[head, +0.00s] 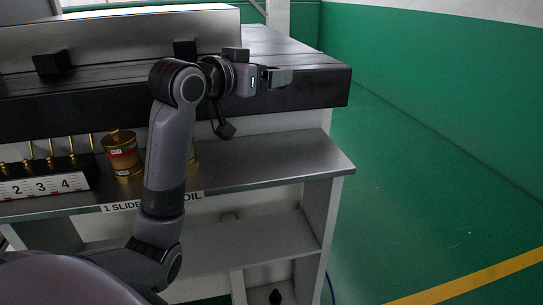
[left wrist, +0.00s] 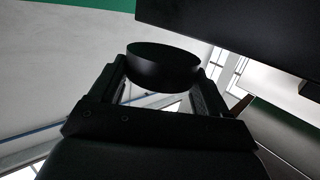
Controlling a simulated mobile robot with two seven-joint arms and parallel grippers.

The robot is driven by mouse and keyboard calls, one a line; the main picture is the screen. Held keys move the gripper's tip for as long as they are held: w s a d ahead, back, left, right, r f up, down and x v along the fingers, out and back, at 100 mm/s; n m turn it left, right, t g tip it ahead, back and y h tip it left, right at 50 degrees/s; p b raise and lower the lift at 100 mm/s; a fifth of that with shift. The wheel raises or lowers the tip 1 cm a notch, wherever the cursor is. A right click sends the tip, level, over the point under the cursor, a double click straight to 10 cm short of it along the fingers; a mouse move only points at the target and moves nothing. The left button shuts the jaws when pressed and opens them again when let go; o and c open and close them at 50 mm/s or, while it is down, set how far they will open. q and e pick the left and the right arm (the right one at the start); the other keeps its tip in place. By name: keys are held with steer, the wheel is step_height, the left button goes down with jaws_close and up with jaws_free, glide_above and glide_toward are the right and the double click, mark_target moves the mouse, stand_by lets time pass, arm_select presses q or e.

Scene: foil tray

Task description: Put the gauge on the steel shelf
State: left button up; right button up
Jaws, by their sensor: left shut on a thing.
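My left gripper (head: 277,77) is at the end of the arm that comes in from the left, in front of the dark bench edge and above the steel shelf. In the left wrist view my left gripper (left wrist: 163,85) is shut on a dark, round thing, seemingly the gauge (left wrist: 163,66). Its face is too dark to read. In the head view I cannot make out the gauge apart from the gripper. The steel shelf (head: 275,165) is a flat grey surface below the bench, with its right part bare. My right gripper is not in view.
Brass-coloured cans (head: 122,150) stand on the shelf's left part, one partly hidden by my arm. A numbered rack (head: 42,187) with brass rods stands further left. The dark bench (head: 310,90) overhangs the shelf's back. A lower shelf (head: 270,243) lies underneath. Open green floor is on the right.

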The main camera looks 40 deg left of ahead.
arm_select(q)
steer(key=b, duration=0.2)
glide_above(265, 166)
step_height(265, 166, down, 14)
steer(key=shift+d+r, duration=0.1)
steer(key=shift+r, duration=0.15)
step_height(265, 166, down, 4)
steer(key=shift+b, duration=0.65)
steer(key=shift+f, duration=0.3)
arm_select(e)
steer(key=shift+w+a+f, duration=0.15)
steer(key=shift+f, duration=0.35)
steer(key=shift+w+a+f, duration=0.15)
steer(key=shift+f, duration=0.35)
arm_select(q)
steer(key=o, duration=1.1)
steer(key=shift+f, duration=0.15)
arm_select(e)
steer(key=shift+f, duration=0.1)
arm_select(q)
steer(key=shift+s, duration=0.2)
steer(key=s+r, duration=0.2)
steer(key=s, duration=0.9)
steer(key=shift+s+p, duration=0.3)
steer(key=shift+p, duration=0.15)
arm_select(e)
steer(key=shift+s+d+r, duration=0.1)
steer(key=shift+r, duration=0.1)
